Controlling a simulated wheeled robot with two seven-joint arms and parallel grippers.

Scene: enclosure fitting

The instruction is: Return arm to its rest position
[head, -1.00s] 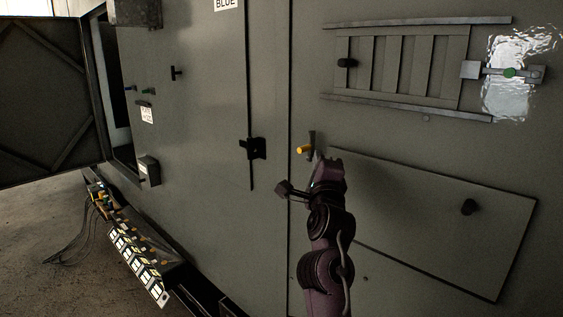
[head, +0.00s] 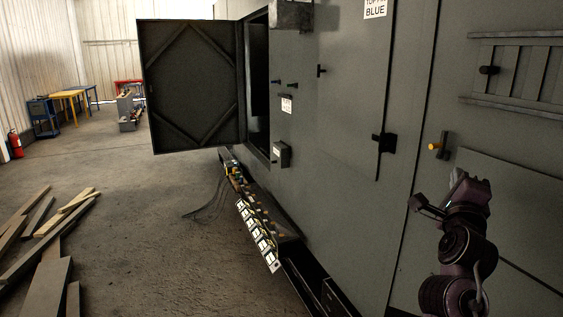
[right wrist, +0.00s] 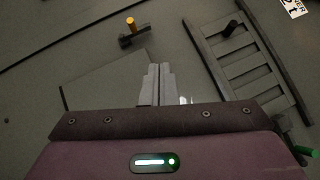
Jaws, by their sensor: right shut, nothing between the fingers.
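My right arm, dark purple, rises at the lower right of the head view, in front of the grey enclosure wall (head: 345,215). Its gripper (head: 455,180) is just below a yellow-tipped handle (head: 434,146) and holds nothing. In the right wrist view the two grey fingers (right wrist: 156,84) are together, pointing at the wall. The yellow-tipped handle (right wrist: 131,23) shows beyond them, apart from the fingers. My left gripper is not in view.
An enclosure door (head: 195,85) stands open at the left. A strip of labelled parts (head: 258,235) runs along the enclosure's foot. Planks (head: 50,245) lie on the floor at left. A slatted panel (right wrist: 235,60) is right of the fingers.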

